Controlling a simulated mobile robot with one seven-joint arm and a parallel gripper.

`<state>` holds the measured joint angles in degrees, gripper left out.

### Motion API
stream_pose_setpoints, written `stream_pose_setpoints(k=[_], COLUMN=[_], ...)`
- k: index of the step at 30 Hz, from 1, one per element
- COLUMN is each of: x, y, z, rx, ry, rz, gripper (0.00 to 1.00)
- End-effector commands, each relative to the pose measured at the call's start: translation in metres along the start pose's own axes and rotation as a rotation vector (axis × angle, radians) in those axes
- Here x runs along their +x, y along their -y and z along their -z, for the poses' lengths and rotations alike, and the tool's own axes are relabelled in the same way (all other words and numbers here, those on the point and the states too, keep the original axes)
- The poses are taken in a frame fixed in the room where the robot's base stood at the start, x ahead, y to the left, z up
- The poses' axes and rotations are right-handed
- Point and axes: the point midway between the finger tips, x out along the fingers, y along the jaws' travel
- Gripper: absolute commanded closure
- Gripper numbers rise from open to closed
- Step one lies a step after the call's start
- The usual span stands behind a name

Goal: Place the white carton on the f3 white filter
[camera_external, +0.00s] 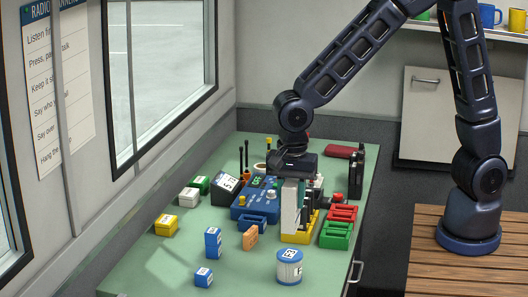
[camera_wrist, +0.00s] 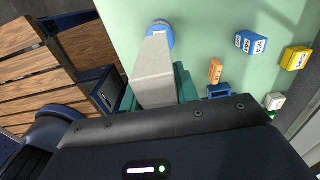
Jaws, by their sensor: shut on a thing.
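The white carton (camera_external: 289,207) is tall and upright under my gripper (camera_external: 298,178). My gripper is shut on its upper part, and it points down. In the wrist view the carton (camera_wrist: 154,72) shows as a pale grey block beside the teal fingers. The f3 white filter (camera_external: 289,268) is a white canister with a blue band and a label on top. It stands upright at the front of the green table, nearer the camera than the carton. Its blue rim (camera_wrist: 160,29) shows past the carton's end in the wrist view. The carton's height above the table is hard to judge.
A yellow crate (camera_external: 301,238) is close behind the carton's lower end. Green (camera_external: 336,236) and red crates lie to the right. An orange block (camera_external: 250,238), blue boxes (camera_external: 213,243) and a yellow box (camera_external: 166,225) are left. A blue radio (camera_external: 250,203) is behind.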

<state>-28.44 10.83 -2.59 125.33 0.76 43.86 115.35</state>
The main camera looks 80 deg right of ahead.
Motion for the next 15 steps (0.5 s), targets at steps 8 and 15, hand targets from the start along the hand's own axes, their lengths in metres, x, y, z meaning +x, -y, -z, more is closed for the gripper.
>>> stream_pose_setpoints(k=[8, 15], x=[0.028, 0.051], y=[0.0, -0.001], z=[0.0, 0.0], rx=[-0.001, -0.001], ry=[0.0, -0.002], rz=[0.0, -0.003], gripper=[0.95, 0.95])
